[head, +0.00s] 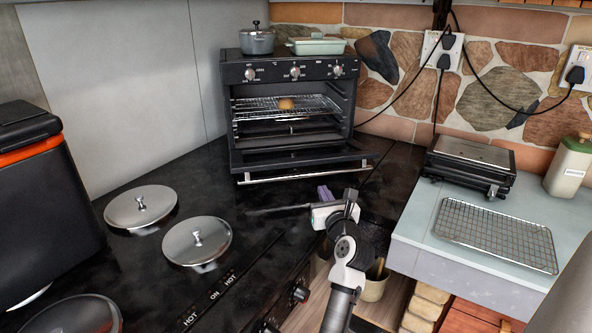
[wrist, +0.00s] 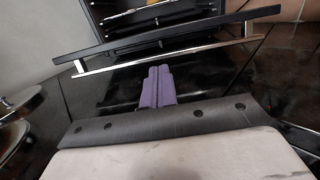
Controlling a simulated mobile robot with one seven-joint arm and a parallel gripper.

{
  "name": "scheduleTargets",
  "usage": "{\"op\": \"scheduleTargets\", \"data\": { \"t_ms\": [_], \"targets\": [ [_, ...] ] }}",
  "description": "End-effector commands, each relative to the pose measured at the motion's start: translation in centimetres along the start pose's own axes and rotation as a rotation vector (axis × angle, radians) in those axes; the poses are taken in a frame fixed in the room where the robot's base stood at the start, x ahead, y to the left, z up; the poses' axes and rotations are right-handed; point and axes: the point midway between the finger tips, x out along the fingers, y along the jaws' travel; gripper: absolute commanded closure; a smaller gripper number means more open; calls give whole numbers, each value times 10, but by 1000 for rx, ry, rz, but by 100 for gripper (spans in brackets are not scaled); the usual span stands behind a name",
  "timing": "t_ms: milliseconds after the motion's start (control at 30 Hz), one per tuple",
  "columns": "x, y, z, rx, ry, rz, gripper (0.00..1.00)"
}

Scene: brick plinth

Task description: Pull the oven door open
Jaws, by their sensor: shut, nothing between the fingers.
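The black toaster oven (head: 292,110) stands at the back of the dark counter. Its door (head: 297,158) is hinged down and lies open at the front, so the racks and a small brown item (head: 286,103) inside show. The silver handle (head: 305,173) runs along the door's front edge; it also crosses the wrist view (wrist: 165,59). My gripper (head: 324,193), with purple fingers, is in front of the door, below and apart from the handle. In the wrist view the purple fingers (wrist: 157,86) are together, with nothing between them, pointing towards the handle.
A grey pot (head: 257,41) and a green dish (head: 317,46) stand on the oven. Metal lids (head: 197,241) lie on the hob at left. A black grill (head: 469,163) and a wire rack (head: 495,234) are on the pale counter at right.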

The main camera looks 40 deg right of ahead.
Motion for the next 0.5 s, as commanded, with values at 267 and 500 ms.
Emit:
{"op": "scheduleTargets", "data": {
  "t_ms": [267,500],
  "targets": [
    [33,-1,2,7,2,0,100],
    [75,-1,2,5,2,-1,100]
  ]
}}
